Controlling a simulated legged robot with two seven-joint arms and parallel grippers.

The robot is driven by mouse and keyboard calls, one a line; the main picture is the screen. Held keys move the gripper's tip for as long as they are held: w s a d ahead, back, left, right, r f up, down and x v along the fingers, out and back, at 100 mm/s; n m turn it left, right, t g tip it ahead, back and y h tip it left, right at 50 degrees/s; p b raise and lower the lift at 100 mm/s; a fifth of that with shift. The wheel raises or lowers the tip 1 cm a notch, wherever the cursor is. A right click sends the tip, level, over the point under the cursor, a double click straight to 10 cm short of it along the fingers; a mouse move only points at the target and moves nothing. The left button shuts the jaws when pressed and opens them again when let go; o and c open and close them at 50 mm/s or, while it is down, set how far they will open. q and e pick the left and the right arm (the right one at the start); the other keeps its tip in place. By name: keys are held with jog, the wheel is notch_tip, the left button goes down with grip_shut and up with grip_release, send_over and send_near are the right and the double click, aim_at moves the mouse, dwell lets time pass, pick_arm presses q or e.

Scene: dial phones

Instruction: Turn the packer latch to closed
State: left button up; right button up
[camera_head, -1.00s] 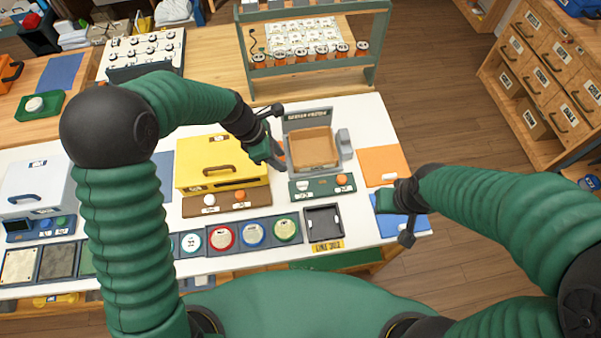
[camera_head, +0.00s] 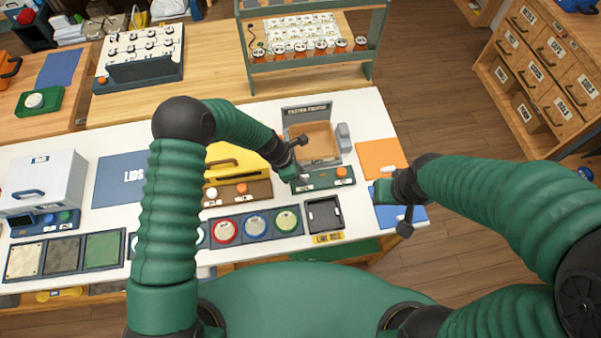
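The packer (camera_head: 318,147) is a grey open-topped unit with a brown cardboard box inside and a raised sign at its back. Its green front panel (camera_head: 322,182) carries an orange knob (camera_head: 341,172) on the right. My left gripper (camera_head: 299,178) is at the left end of this panel, over the spot of its white control, which it largely hides. I cannot tell whether it touches it or how far its fingers are apart. My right gripper (camera_head: 384,191) is over the blue mat (camera_head: 400,216) at the right, its fingers not clear to see.
A yellow case (camera_head: 226,160) stands left of the packer, partly behind my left arm. A black tray (camera_head: 323,214) and round coloured lids (camera_head: 255,226) lie in front. An orange mat (camera_head: 380,157) is to the right. A green rack (camera_head: 308,62) stands behind.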

pick_arm(q)
jog(key=shift+a, duration=0.25)
jog(key=shift+c, duration=0.6)
jog(key=c, duration=0.5)
jog(key=shift+d+r, duration=0.1)
jog(key=shift+d, duration=0.1)
grip_shut()
pick_arm(e)
jog(key=shift+a, duration=0.2)
